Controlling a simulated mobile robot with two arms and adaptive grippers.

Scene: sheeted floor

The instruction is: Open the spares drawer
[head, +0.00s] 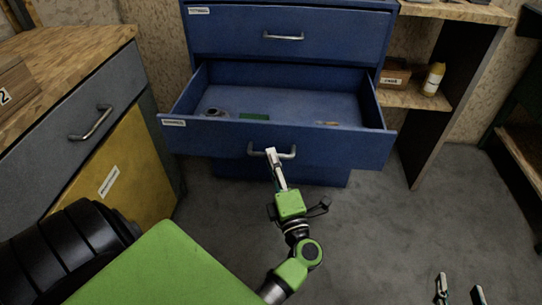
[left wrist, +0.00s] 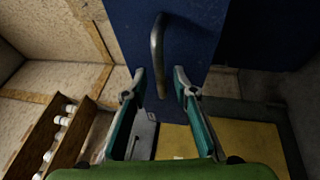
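A blue drawer (head: 325,147) in the blue cabinet stands pulled well out, its inside showing. Its small white label (head: 173,123) is too small to read. Its curved metal handle (head: 287,155) is at the middle of the front and also shows in the left wrist view (left wrist: 157,45). My left gripper (head: 271,156) is at this handle. In the left wrist view its fingers (left wrist: 160,84) are apart, one on each side of the handle's line; whether they touch it I cannot tell. My right gripper (head: 460,284) is at the bottom right, fingers apart and empty, over the floor.
The open drawer holds a grey round part (head: 215,112), a green piece (head: 254,117) and a small orange piece (head: 327,123). A shut blue drawer (head: 330,35) is above. A grey and yellow bench cabinet (head: 45,140) stands left; a shelf with a yellow bottle (head: 433,79) stands right.

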